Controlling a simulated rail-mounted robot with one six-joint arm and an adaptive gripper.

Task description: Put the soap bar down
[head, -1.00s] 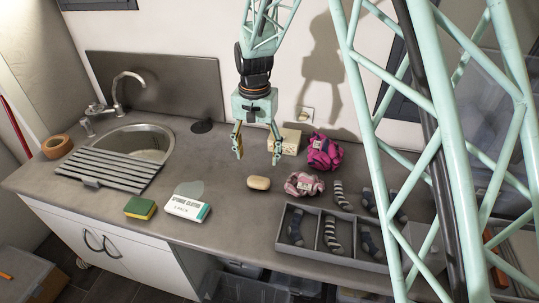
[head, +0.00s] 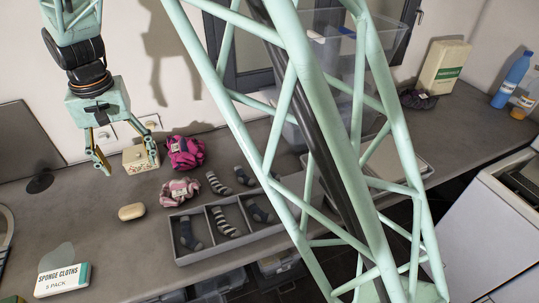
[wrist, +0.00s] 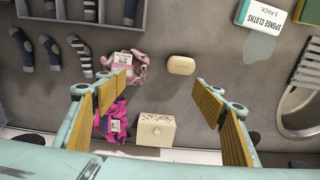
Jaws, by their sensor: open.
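The soap bar (head: 131,211), a tan oval, lies on the grey counter (head: 110,255), left of the sock tray in the head view. It also shows in the wrist view (wrist: 181,65), beyond the fingertips. My gripper (head: 127,166) is open and empty, raised above the counter behind the soap bar. In the wrist view its two yellow-padded fingers (wrist: 164,82) are spread wide with nothing between their pads. The soap bar is apart from both fingers.
A divided tray (head: 178,259) of socks is right of the soap, with a pink bundle (head: 180,190) and magenta bundle (head: 186,152) behind. A floral box (head: 138,160) stands by the wall. A sponge cloth pack (head: 62,280) lies front left. Counter around the soap is clear.

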